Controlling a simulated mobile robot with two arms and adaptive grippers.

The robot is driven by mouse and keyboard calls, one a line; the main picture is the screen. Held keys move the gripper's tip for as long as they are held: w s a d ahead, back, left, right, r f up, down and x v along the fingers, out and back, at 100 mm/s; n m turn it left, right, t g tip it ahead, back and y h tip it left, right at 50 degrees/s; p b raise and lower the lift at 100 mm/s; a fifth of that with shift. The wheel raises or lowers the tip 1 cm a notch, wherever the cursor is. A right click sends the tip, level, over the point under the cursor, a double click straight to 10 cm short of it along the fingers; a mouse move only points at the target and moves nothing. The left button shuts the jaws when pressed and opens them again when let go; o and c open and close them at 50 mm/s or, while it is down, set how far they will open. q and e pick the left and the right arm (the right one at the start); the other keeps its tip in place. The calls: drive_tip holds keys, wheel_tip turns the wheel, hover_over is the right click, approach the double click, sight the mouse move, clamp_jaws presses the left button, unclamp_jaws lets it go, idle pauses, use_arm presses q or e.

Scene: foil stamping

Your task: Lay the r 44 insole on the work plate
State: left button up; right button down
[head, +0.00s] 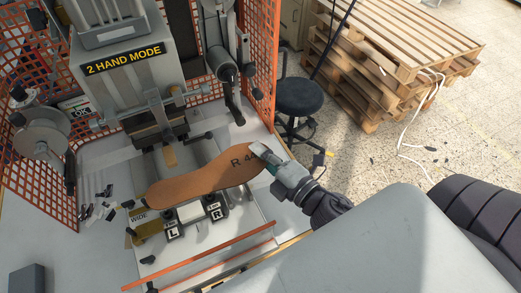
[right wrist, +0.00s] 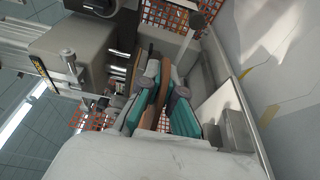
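The brown R 44 insole (head: 205,184) is held roughly level over the front of the machine, its toe to the left and its marked end to the right. My right gripper (head: 263,152) is shut on the marked end. In the right wrist view the insole (right wrist: 163,84) shows edge-on between the teal fingers (right wrist: 156,98). Grey metal plates (head: 193,158) lie behind the insole, and blocks marked L (head: 173,233) and R (head: 216,213) stand in front. The insole hides part of the work area; I cannot tell whether it touches anything. My left gripper is not in view.
The press marked 2 HAND MODE (head: 124,62) stands behind the insole. Orange mesh guards (head: 262,60) flank the machine. A foil reel (head: 42,138) is at left. A black stool (head: 299,96) and wooden pallets (head: 400,45) stand on the floor to the right.

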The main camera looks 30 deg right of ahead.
wheel_tip(320, 180, down, 9)
drive_tip(key=b, duration=0.7)
drive_tip(key=shift+s+d, duration=0.1)
drive_tip(key=shift+f+b, duration=0.6)
drive_tip(key=shift+b, duration=0.15)
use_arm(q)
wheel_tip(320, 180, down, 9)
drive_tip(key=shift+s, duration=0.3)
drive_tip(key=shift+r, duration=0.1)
use_arm(e)
drive_tip(key=shift+f, duration=0.2)
